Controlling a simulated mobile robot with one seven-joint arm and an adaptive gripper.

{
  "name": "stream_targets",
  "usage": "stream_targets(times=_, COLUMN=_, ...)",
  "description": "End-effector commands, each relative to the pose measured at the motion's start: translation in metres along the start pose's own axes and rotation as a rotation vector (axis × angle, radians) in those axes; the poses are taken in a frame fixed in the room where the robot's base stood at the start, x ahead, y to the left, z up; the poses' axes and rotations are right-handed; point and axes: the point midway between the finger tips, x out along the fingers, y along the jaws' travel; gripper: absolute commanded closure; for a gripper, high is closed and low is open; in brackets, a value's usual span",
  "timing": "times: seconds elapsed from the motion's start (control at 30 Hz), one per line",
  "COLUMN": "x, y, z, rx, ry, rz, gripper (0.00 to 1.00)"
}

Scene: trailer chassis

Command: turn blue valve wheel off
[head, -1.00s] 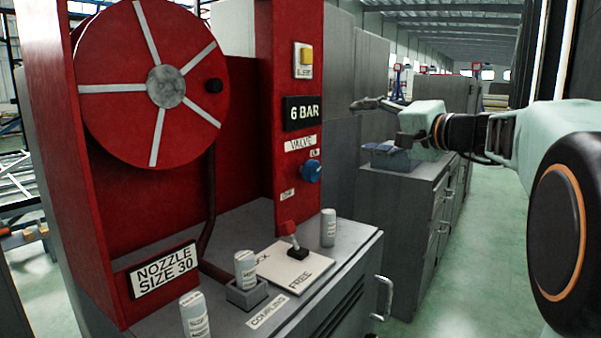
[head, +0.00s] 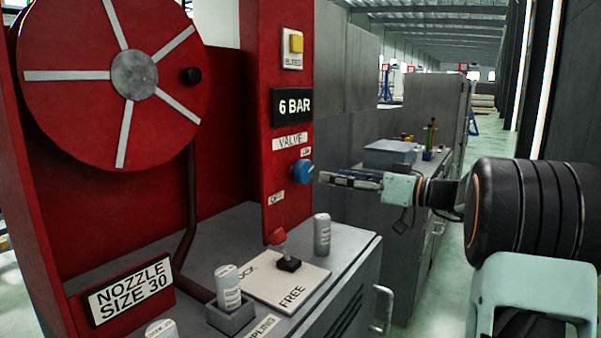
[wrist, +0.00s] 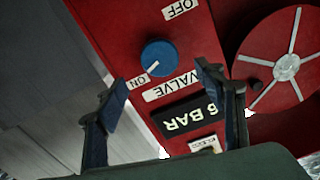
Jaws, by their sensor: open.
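The blue valve wheel (head: 303,171) sits on the red panel (head: 284,60), below the VALVE label, with an ON label above it and an OFF label lower left in the head view. In the wrist view the blue valve wheel (wrist: 158,58) carries a white pointer line aimed toward the ON label (wrist: 137,79); the OFF label (wrist: 181,8) is at the top. My gripper (head: 322,177) is just right of the wheel in the head view, pointing at it. In the wrist view my gripper (wrist: 165,90) has its two fingers apart, with nothing between them; the wheel lies beyond the fingertips.
A red hose reel (head: 115,80) stands left. A red-tipped lever (head: 282,248) and white canisters (head: 322,235) stand on the grey cabinet (head: 350,250) below. A grey box (head: 390,153) sits on a cabinet behind my arm.

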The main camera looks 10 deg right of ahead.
Motion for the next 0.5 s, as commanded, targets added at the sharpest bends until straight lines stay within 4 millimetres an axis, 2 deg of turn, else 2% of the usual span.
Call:
stream_targets(times=0.3, x=0.062, y=-0.001, z=0.001, rx=0.001, ry=-0.001, rz=-0.004, gripper=0.37)
stream_targets(times=0.5, x=0.087, y=0.000, z=0.000, rx=0.002, ry=-0.001, rz=-0.001, gripper=0.37)
